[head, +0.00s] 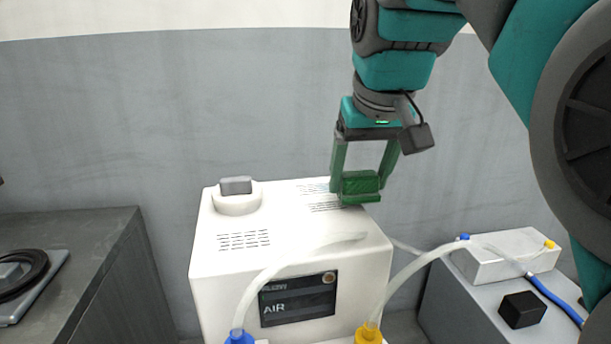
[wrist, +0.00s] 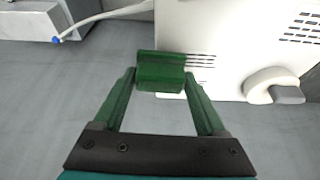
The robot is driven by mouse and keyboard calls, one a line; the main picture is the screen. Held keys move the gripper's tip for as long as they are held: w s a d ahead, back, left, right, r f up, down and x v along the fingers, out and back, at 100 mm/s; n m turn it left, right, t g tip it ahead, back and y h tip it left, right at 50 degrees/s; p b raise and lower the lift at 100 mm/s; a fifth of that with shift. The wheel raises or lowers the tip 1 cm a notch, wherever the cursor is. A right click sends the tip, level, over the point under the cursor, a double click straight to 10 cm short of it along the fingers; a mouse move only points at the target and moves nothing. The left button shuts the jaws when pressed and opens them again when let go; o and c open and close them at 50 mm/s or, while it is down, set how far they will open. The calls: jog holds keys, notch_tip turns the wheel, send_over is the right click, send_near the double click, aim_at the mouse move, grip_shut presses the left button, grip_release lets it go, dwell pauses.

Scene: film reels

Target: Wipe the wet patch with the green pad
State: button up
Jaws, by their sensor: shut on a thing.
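My gripper (head: 361,180) is shut on the green pad (head: 360,189), a dark green block held between its two green fingers. The pad is at the rear right part of the top of a white machine (head: 285,212), beside vent slots. I cannot tell whether it touches the surface or is just above it. In the wrist view the pad (wrist: 161,78) sits between the fingertips of my gripper (wrist: 161,84), overlapping the machine's edge (wrist: 222,60). I cannot make out a wet patch in either view.
A grey knob (head: 236,186) stands on the machine's left rear. A pale hose (head: 290,264) crosses its front; another (head: 410,268) runs right to a light box (head: 505,262). A black block (head: 522,310) is nearby. A grey counter (head: 85,225) stands left.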

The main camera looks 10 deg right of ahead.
aim_at(360, 174)
jog(key=shift+r+p, duration=0.5)
jog(key=shift+r, duration=2)
